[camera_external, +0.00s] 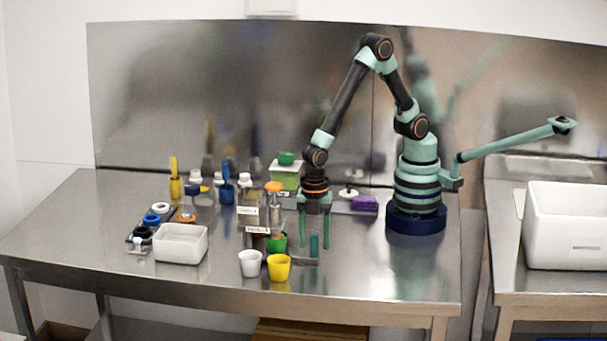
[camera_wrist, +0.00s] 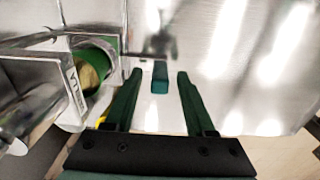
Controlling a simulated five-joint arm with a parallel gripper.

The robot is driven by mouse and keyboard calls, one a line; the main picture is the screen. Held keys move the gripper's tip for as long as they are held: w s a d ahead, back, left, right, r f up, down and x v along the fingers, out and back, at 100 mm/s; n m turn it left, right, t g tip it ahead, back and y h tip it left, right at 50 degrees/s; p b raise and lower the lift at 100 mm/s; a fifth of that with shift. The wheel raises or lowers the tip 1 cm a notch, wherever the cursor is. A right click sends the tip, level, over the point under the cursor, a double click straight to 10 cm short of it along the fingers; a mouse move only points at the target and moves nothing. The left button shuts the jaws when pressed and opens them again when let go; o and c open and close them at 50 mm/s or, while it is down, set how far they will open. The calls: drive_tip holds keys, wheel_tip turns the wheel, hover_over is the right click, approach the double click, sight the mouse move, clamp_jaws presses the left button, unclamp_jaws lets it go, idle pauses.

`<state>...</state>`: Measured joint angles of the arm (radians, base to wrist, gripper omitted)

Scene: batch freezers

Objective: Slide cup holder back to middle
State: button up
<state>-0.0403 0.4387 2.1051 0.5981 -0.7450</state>
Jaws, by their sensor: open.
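My gripper (camera_external: 314,240) points down over the table at the right side of the small freezer machine. Its two green fingers (camera_wrist: 157,74) are open. The cup holder seems to be the flat metal piece at the freezer's foot; its upright teal handle (camera_external: 314,246) shows between the fingers. In the wrist view the teal handle (camera_wrist: 160,78) lies between the fingertips, with gaps on both sides. A green cup (camera_external: 277,242) is at the freezer's front. It also shows in the wrist view (camera_wrist: 93,68), left of the fingers. Whether it sits in the holder is unclear.
The labelled freezer (camera_external: 248,212) stands close left of my gripper. A white cup (camera_external: 250,263) and a yellow cup (camera_external: 279,267) stand in front. A white tub (camera_external: 181,243) is farther left. A purple block (camera_external: 365,203) lies behind right. The table's front right is clear.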

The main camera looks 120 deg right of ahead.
clamp_jaws()
drive_tip(key=shift+s, duration=0.1)
idle(1.2)
